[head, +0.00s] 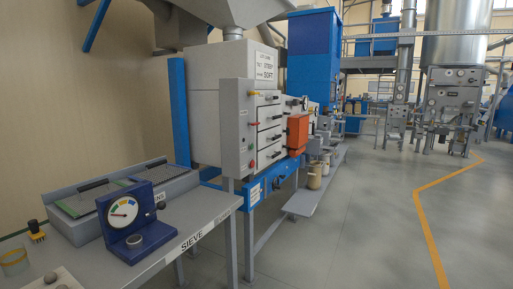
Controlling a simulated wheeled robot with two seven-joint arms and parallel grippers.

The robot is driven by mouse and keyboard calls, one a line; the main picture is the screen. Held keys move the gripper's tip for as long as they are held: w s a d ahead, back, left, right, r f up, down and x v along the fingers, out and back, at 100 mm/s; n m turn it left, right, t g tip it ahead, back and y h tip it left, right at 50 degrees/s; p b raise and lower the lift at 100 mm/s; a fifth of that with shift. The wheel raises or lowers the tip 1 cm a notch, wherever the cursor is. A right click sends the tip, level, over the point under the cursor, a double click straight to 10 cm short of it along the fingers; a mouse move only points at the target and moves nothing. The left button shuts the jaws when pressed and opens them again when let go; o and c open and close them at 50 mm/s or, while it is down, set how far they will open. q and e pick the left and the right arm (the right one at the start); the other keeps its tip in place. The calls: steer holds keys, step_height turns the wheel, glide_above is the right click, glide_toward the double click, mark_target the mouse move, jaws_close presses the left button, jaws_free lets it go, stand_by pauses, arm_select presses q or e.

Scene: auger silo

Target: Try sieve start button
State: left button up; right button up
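A light grey sieve machine (220,70) stands at centre left, with several drawer-like fronts and black handles on its right side. On its narrow grey front panel (236,135) is a column of small controls. I cannot tell which one is the start button. A bench edge in front carries the label "SIEVE" (191,242). Neither of my grippers is in view.
An orange box (298,132) juts from the machine. The floor (370,220) at right is clear, with a yellow line.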

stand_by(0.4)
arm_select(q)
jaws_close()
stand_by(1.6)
